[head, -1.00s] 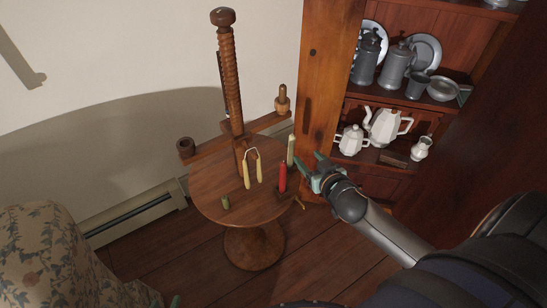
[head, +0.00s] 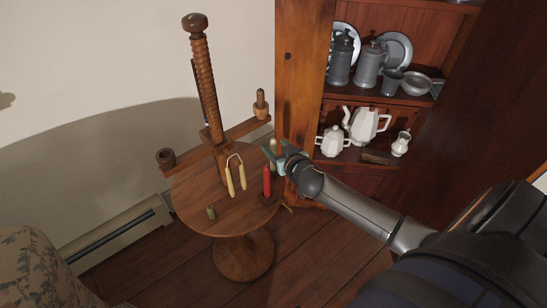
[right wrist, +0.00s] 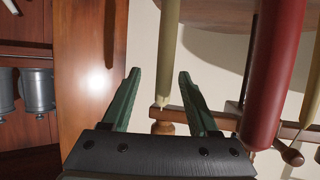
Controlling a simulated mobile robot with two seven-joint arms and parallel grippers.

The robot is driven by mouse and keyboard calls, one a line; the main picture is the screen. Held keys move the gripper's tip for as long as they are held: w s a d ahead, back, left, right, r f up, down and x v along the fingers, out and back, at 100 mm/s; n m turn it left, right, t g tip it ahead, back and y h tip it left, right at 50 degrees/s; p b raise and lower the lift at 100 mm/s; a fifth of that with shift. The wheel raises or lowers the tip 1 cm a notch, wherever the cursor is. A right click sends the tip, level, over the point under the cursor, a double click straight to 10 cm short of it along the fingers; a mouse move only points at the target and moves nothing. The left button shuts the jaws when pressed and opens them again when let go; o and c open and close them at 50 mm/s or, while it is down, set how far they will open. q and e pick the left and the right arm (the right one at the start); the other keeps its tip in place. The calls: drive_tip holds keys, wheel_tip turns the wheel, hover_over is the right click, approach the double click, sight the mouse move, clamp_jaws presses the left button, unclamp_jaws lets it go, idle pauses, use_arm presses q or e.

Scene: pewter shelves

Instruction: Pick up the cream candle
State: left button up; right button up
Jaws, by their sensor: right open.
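The cream candle (right wrist: 168,45) shows in the right wrist view between the fingertips of my right gripper (right wrist: 158,74), nearer the right-hand finger, with its wick end pointing down in the picture. In the head view my right gripper (head: 276,152) is at the right edge of the round table and its fingers hide most of the candle; only a pale bit of its top (head: 273,143) shows. The gripper is open, and I see no finger closed on the candle. My left gripper is not clearly in view.
A red candle (head: 267,181) stands close by on the round wooden table (head: 197,192). A small green candle (head: 211,212) sits at the front. A cupboard post (head: 302,90) rises right behind my gripper.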

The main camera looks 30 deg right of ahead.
drive_tip(key=x, duration=0.4)
drive_tip(key=shift+w+a+b, duration=0.15)
drive_tip(key=shift+a+b, duration=0.15)
drive_tip(key=shift+b, duration=0.1)
clamp_jaws()
